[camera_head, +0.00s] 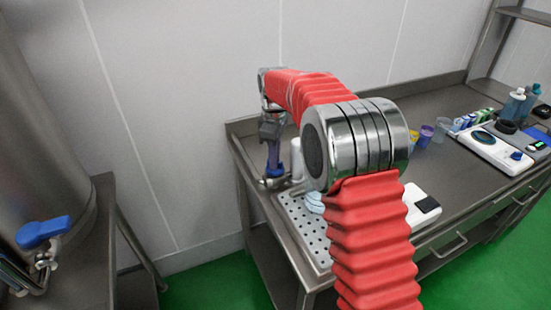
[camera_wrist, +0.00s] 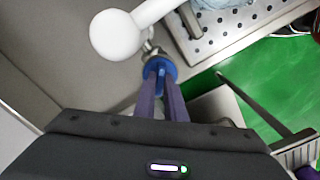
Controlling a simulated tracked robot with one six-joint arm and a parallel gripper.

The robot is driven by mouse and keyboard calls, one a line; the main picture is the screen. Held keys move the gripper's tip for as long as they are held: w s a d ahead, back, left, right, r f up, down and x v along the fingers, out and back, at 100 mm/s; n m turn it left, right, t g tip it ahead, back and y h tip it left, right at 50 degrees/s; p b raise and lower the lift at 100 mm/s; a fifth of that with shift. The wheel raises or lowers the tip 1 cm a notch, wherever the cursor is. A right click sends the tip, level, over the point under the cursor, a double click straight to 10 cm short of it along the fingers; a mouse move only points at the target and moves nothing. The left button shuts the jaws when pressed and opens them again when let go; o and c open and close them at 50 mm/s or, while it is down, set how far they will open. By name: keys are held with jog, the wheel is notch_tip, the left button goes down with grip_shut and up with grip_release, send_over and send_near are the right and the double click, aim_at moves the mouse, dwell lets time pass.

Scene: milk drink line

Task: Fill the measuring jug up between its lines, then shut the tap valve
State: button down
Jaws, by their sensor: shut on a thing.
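My gripper (camera_head: 273,160) reaches down at the left end of the steel table. Its two fingers are shut on a blue valve handle (camera_head: 275,171) low at the table's corner. In the wrist view the purple fingers (camera_wrist: 161,80) close on the blue handle (camera_wrist: 160,65), which sits on a metal fitting. A white rounded part (camera_wrist: 115,36) lies beside it; the head view shows a white upright body (camera_head: 297,158) there. No measuring jug or fill lines can be made out; my arm hides much of the drip tray. A pale blue object (camera_head: 314,202) peeks out beside the arm.
The perforated drip tray (camera_head: 301,228) lies on the steel table (camera_head: 395,112). Scales (camera_head: 497,148), small cups (camera_head: 426,134) and bottles (camera_head: 513,104) stand at the right. A steel tank (camera_head: 40,120) with another blue-handled valve (camera_head: 43,231) stands at left. Green floor shows between.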

jog(key=c, duration=2.2)
grip_release()
jog(key=shift+w+d, duration=0.15)
jog(key=shift+d, duration=0.1)
jog(key=o, duration=0.4)
jog(key=shift+a, duration=0.15)
jog(key=shift+r, duration=0.1)
notch_tip(320, 180, up, 14)
jog(key=shift+f, duration=0.25)
